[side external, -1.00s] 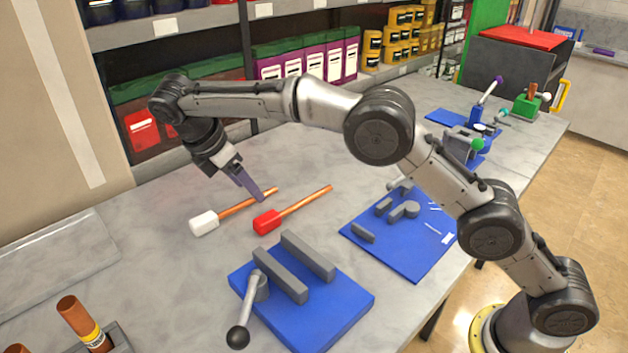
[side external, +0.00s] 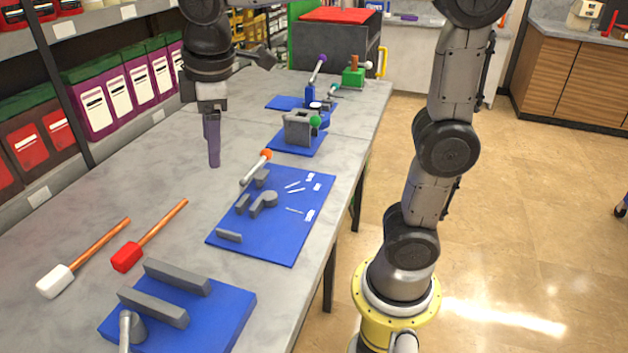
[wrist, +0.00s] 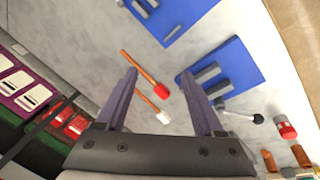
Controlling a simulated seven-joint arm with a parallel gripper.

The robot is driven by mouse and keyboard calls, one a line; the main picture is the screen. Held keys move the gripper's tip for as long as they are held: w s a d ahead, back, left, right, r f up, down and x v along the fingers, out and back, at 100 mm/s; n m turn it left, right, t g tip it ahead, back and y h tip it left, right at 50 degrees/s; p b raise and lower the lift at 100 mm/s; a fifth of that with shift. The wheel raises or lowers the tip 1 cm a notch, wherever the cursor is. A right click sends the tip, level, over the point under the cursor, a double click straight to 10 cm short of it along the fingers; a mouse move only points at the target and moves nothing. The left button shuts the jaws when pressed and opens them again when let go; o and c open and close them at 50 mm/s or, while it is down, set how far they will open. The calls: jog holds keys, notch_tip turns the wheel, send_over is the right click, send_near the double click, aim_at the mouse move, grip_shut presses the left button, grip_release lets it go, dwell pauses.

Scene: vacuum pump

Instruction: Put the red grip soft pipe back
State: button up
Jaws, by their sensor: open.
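The red grip soft pipe, a copper-coloured rod with a block-like red grip, lies flat on the grey bench in the side view (side external: 151,233). It also shows in the wrist view (wrist: 142,69), its red end between my fingers in the picture. A similar pipe with a white grip (side external: 83,258) lies beside it, on its left; in the wrist view (wrist: 148,104) it is partly behind my left finger. My gripper (wrist: 158,76) is open and empty. In the side view (side external: 212,140) it points down above the bench, beyond the pipes and apart from them.
A blue board (side external: 235,306) with two grey bars and a lever stands near the pipes. Another blue board (side external: 280,240) holds small grey parts. Shelves with boxes (side external: 100,95) line the left. Copper tubes (wrist: 301,154) and a red cylinder (wrist: 285,127) show in the wrist view.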

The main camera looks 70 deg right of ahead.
jog(key=s+d+f+m+t, duration=0.1)
jog(key=s+f+m, duration=0.1)
jog(key=s, duration=0.3)
jog(key=s+d+f+m+t+y, duration=0.1)
jog(key=s+f+m, duration=0.1)
jog(key=s, duration=0.4)
jog(key=s+d+f+m+t, duration=0.1)
jog(key=s+f+m, duration=0.2)
jog(key=s+m, duration=0.1)
jog(key=shift+s+d, duration=0.2)
jog(key=shift+s, duration=0.6)
dwell(0.4)
jog(key=shift+o, duration=0.4)
